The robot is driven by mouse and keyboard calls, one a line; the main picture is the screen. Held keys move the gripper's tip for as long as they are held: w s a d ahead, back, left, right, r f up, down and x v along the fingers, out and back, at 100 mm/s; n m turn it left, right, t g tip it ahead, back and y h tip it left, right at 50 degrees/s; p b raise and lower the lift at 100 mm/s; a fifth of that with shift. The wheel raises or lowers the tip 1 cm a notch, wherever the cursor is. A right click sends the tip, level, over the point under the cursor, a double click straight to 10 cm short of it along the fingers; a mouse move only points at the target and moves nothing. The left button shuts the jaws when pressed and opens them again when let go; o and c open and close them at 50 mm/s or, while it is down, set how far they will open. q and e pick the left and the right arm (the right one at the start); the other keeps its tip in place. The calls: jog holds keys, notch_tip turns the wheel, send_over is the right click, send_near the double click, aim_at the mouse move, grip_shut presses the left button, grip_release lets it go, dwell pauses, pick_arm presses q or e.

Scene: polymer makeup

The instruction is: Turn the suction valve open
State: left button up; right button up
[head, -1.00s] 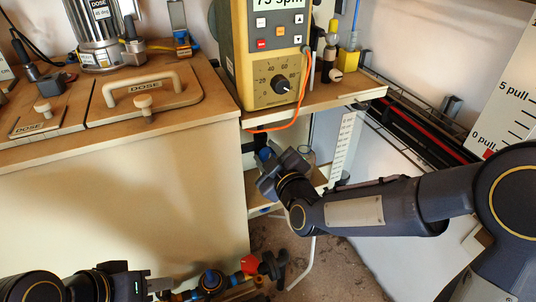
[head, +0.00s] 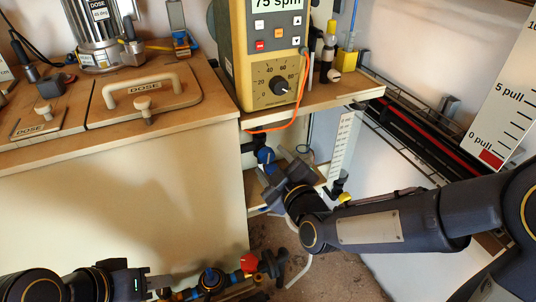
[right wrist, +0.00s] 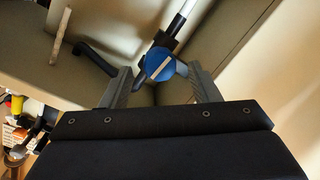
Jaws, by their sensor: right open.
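A blue round valve knob with a white bar across it (right wrist: 160,66) sits on a dark fitting on a pale pipe in the right wrist view. My right gripper (right wrist: 160,88) is open, its two fingers on either side of the knob; I cannot tell whether they touch it. In the head view the blue valve (head: 265,155) shows below the pump shelf, at the tips of my right gripper (head: 277,170), which partly hides it. My left gripper (head: 150,286) is low at the left, close to low pipework; its jaws are unclear.
The yellow pump (head: 262,60) reads 75 spm and stands on the shelf (head: 330,93) above my right gripper. An orange cable (head: 290,122) hangs over the shelf edge. A red knob (head: 249,263) tops the low pipework. A scale board (head: 505,110) stands right.

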aim_at(268, 159)
jog(key=v, duration=0.4)
jog(key=shift+w, duration=0.1)
jog(key=m, duration=0.2)
jog(key=m+p, duration=0.1)
jog(key=m, duration=0.2)
jog(key=w+f+m+t, duration=0.1)
jog(key=m, duration=0.1)
jog(key=shift+a+m, duration=0.3)
jog(key=shift+m, duration=0.1)
jog(key=x, duration=0.6)
jog(key=shift+w+a+b, duration=0.15)
jog(key=shift+w+b, duration=0.15)
jog(key=shift+b, duration=0.1)
